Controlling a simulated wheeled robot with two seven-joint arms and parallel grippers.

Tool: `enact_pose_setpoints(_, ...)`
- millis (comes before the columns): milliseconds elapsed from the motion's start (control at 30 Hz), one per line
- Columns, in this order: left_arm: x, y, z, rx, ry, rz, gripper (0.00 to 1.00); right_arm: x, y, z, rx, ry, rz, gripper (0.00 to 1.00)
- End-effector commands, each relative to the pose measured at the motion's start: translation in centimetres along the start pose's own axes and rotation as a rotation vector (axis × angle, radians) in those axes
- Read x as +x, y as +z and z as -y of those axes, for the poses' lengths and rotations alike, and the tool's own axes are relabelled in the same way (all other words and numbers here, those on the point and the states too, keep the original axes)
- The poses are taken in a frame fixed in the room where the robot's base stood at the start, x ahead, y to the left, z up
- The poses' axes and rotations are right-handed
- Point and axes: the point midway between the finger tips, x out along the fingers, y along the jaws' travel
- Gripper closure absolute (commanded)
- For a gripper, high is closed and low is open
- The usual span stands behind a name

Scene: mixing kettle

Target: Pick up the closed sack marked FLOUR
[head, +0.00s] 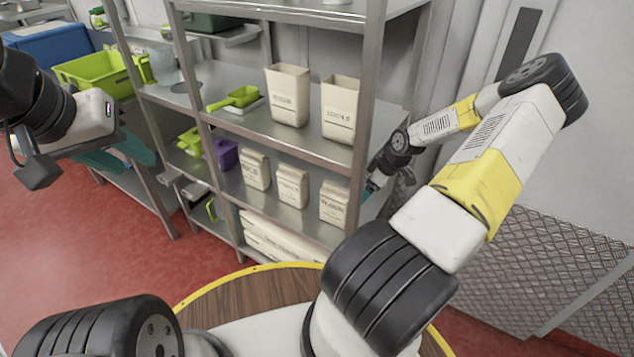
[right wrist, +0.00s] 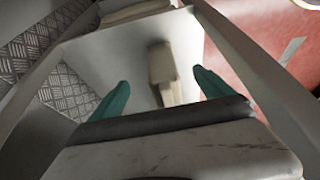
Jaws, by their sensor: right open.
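Three closed paper sacks stand in a row on the lower shelf in the head view: a left one (head: 255,170), a middle one (head: 292,187) and a right one (head: 334,204). Their printed labels are too small to read surely, so I cannot tell which says FLOUR. My right gripper (head: 376,182) is at the shelf's right end, partly hidden by the post. In the right wrist view its teal fingers (right wrist: 163,92) are apart, with a pale sack (right wrist: 162,65) ahead between them, not gripped. My left gripper (head: 117,157) is open and empty, left of the shelves.
Two open-topped bags (head: 288,95) (head: 340,108) and a green scoop (head: 236,98) are on the shelf above. A metal post (head: 366,105) stands by my right arm. Large sacks (head: 285,243) lie below. A purple container (head: 222,153) is left of the sacks. A round wooden top (head: 245,300) is in front.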

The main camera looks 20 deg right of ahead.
Motion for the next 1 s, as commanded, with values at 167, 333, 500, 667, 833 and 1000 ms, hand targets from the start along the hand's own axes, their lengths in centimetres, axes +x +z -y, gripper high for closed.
enact_pose_setpoints(167, 0.0, 0.0, 0.0, 0.000, 0.000, 0.000, 0.64, 3.4, -0.1, 0.2, -0.001, -0.004, -0.001, 0.09)
enact_pose_setpoints(333, 0.0, 0.0, 0.0, 0.000, 0.000, 0.000, 0.64, 5.6, -0.1, 0.1, 0.000, -0.003, 0.000, 0.09)
enact_pose_setpoints(500, 0.0, 0.0, 0.0, 0.000, 0.000, 0.000, 0.64, 6.7, 0.0, 0.1, 0.000, -0.002, 0.001, 0.09)
enact_pose_setpoints(667, 0.0, 0.0, 0.0, 0.000, 0.000, 0.000, 0.64, 9.1, -0.1, 0.2, 0.000, -0.003, 0.001, 0.09)
enact_pose_setpoints(833, 0.0, 0.0, 0.0, 0.000, 0.000, 0.000, 0.64, 10.9, 0.0, 0.1, 0.001, -0.002, 0.001, 0.09)
enact_pose_setpoints(1000, 0.0, 0.0, 0.0, 0.000, 0.000, 0.000, 0.64, 11.2, 0.0, 0.1, 0.000, -0.001, 0.002, 0.09)
